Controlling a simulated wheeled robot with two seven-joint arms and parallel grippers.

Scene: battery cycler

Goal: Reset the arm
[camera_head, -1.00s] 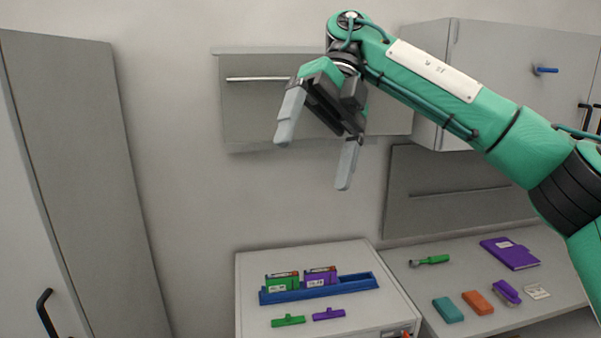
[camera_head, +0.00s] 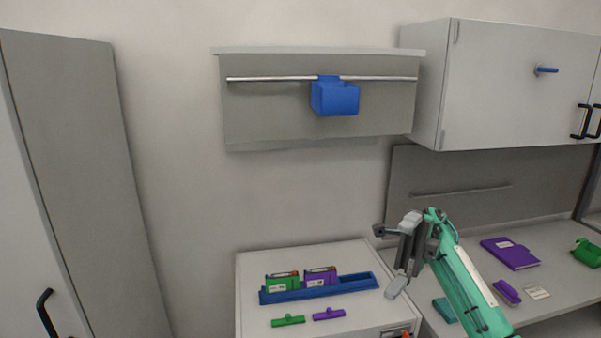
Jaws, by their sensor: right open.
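My right gripper (camera_head: 388,262) is open with nothing between its fingers. It is low in the head view, in front of the right edge of the white cabinet top and the left end of the counter. My right arm (camera_head: 467,285) comes in from the lower right and hides part of the counter. My left gripper is not in view.
A blue holder (camera_head: 335,98) hangs on the wall rail (camera_head: 270,78). The white cabinet (camera_head: 252,257) bears a blue rack (camera_head: 352,285) with green and purple blocks. The counter (camera_head: 540,290) holds a purple notebook (camera_head: 510,253). A wall cabinet (camera_head: 500,85) hangs above.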

